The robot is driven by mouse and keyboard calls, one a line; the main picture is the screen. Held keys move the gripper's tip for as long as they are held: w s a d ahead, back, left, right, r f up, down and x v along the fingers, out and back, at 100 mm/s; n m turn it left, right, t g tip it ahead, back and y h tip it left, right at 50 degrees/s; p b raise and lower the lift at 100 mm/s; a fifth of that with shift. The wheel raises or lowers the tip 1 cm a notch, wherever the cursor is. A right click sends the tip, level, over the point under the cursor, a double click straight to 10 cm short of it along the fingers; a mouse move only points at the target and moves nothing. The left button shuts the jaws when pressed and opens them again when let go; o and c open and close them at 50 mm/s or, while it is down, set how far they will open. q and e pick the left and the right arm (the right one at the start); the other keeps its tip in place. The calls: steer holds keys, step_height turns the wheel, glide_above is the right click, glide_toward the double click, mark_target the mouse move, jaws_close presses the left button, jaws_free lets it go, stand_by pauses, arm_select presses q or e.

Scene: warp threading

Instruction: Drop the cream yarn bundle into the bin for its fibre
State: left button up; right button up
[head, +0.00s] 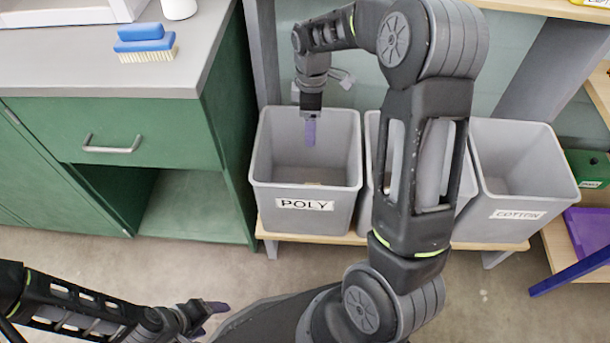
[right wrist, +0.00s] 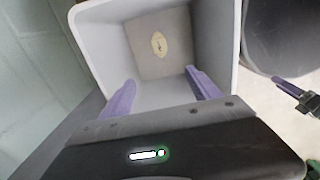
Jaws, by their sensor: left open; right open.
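A small oval cream item with a dark mark (right wrist: 159,44), seemingly the cream yarn bundle, lies on the bin floor in the right wrist view, apart from my fingers. My right gripper (head: 310,132) is over the POLY bin (head: 262,180), pointing down. In the right wrist view its purple fingers (right wrist: 162,88) are spread with nothing between them. A cotton bin (head: 545,180) stands at the right. A middle bin (head: 372,200) is mostly hidden behind my right arm, its label too. My left gripper (head: 209,319) is open and empty at the lower left.
The bins stand on a low wooden shelf (head: 345,239). A green cabinet (head: 165,140) with a grey top is at the left, carrying a blue brush (head: 146,42). At the right are a green box (head: 590,167) and a purple tray (head: 588,235). The floor in front is clear.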

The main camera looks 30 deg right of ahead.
step_height(320, 180, up, 5)
steer(key=shift+f+p, duration=0.1)
steer(key=shift+p, duration=0.35)
stand_by(0.5)
